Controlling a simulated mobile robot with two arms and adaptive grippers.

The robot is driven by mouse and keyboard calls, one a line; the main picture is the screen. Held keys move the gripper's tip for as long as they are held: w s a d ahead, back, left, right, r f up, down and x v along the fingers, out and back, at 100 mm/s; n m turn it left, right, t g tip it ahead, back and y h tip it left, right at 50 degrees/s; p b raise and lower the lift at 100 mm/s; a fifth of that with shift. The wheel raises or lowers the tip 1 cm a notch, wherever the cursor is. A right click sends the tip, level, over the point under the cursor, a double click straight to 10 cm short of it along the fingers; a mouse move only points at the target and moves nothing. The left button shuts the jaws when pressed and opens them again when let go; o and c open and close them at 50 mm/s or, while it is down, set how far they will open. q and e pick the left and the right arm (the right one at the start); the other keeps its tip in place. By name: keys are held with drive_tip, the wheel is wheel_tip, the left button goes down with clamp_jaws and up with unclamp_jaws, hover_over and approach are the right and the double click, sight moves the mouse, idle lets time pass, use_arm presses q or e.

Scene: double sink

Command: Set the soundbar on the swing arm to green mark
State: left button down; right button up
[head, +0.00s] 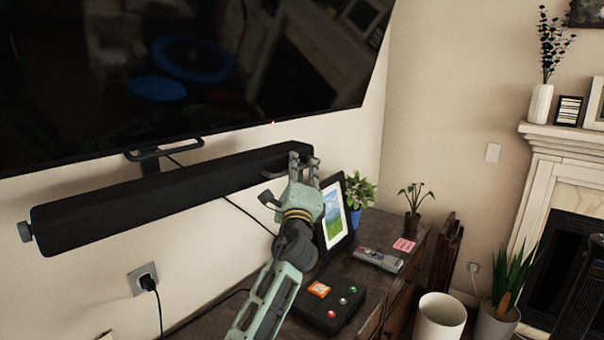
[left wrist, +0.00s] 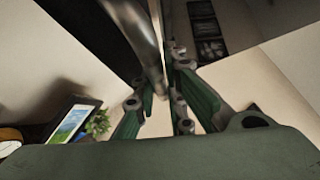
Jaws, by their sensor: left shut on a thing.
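The soundbar (head: 160,200) is a long black bar below the wall TV, running up from lower left to its far right end. A dark bracket (head: 165,152) shows above it, under the TV. A grey knob (head: 25,231) sits at its left end. My left gripper (head: 304,168) is at the right end, shut on the soundbar; its fingers hide part of that end. In the left wrist view the fingers (left wrist: 160,98) close around a grey and dark part seen very near. I cannot make out a green mark on the swing arm. My right gripper is not identifiable.
The TV (head: 200,60) hangs just above. A wall socket (head: 142,279) is lower left.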

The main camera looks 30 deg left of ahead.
use_arm(q)
drive_tip(key=a+y+b, duration=0.1)
drive_tip(key=w+a+n+g+y+b, duration=0.1)
drive_tip(key=a, duration=0.1)
drive_tip(key=w+a+n+g+y+b, duration=0.1)
drive_tip(key=b, duration=0.1)
drive_tip(key=shift+a+f, duration=0.1)
drive_tip(key=shift+a, duration=0.3)
drive_tip(key=a, duration=0.1)
drive_tip(key=w+a+g+y+b, duration=0.1)
drive_tip(key=a, duration=0.1)
drive_tip(key=shift+w+a+f+n+b, duration=0.2)
drive_tip(key=shift+w+f+n+b, duration=0.1)
drive_tip(key=shift+w+f+n, duration=0.1)
drive_tip(key=shift+s+r, duration=0.1)
drive_tip(key=shift+s, duration=0.05)
drive_tip(key=shift+s+d+r, duration=0.15)
drive_tip(key=shift+s+d, duration=0.05)
drive_tip(key=shift+d, duration=0.25)
drive_tip(key=c, duration=1.9)
unclamp_jaws()
drive_tip(key=shift+r, duration=0.1)
drive_tip(key=shift+c, duration=0.2)
drive_tip(key=shift+o, duration=0.6)
drive_tip(key=shift+s+d, duration=0.1)
drive_tip(key=v, duration=1.1)
drive_tip(key=shift+s+d, duration=0.15)
drive_tip(key=shift+d, duration=0.15)
drive_tip(key=shift+f, duration=0.25)
